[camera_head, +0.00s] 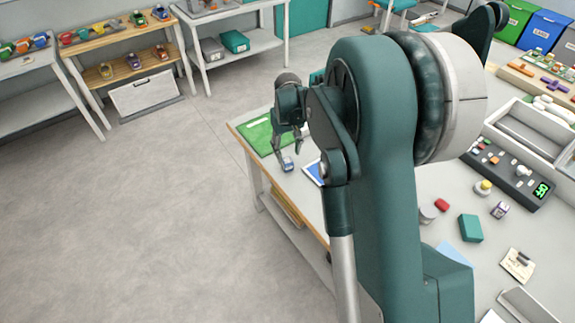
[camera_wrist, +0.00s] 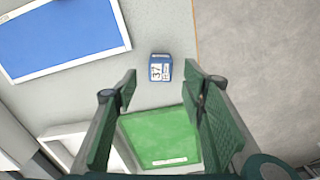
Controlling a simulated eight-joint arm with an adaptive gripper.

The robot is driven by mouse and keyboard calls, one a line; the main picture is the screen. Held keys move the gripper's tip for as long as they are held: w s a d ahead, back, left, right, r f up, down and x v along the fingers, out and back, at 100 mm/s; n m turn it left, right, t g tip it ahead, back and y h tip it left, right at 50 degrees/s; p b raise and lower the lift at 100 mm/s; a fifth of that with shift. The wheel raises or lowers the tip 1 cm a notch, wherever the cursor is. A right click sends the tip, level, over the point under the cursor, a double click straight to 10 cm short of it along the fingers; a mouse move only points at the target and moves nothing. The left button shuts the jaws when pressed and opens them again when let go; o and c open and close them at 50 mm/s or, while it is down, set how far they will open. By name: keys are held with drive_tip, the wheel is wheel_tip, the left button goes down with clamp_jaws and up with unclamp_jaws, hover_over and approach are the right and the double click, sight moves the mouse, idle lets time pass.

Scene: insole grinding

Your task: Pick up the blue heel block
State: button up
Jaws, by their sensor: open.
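The blue heel block (camera_wrist: 160,67) stands on the light table top in the wrist view, with a white label that seems to read 37. In the head view the block (camera_head: 287,164) sits near the table's left edge. My gripper (camera_wrist: 165,85) is open and empty. In the wrist view its two green fingers frame the space just short of the block, and neither touches it. In the head view my gripper (camera_head: 287,148) hangs above and close to the block.
A green mat (camera_wrist: 162,138) lies beside the block, and a blue white-edged panel (camera_wrist: 62,38) lies on its other side. The table edge and grey floor (camera_wrist: 260,70) are close. A teal block (camera_head: 471,228) and a control box (camera_head: 507,172) stand farther right.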

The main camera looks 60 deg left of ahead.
sight(288, 160)
drive_tip(key=shift+f, duration=0.1)
drive_tip(key=shift+f, duration=1.2)
drive_tip(key=shift+f, duration=0.1)
drive_tip(key=shift+a+f, duration=0.1)
drive_tip(key=shift+f, duration=2.45)
drive_tip(key=shift+c, duration=0.5)
drive_tip(key=c, duration=0.9)
